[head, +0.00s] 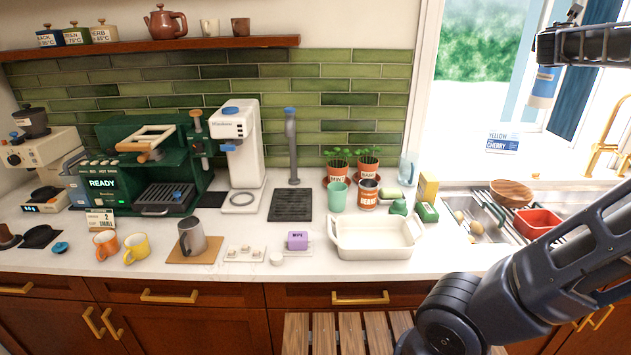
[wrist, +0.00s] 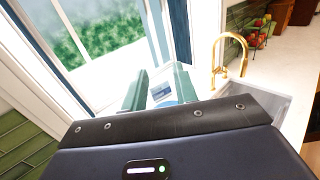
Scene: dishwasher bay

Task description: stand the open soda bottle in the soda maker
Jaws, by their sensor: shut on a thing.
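The soda maker (head: 240,140) is a tall white machine with a blue button, left of centre on the counter. Its round base plate (head: 243,199) is bare. My gripper (head: 546,50) is raised at the upper right of the head view, in front of the window. It is shut on a pale bottle with a blue label (head: 543,88), which hangs below it, roughly upright and clear of the counter. The fingers partly hide the bottle's top, so its mouth cannot be made out. The wrist view shows the gripper fingers (wrist: 160,90) pointing towards the window.
A white baking dish (head: 374,248), potted herbs (head: 338,172) and a sink with a gold tap (head: 603,150) lie between there and my arm.

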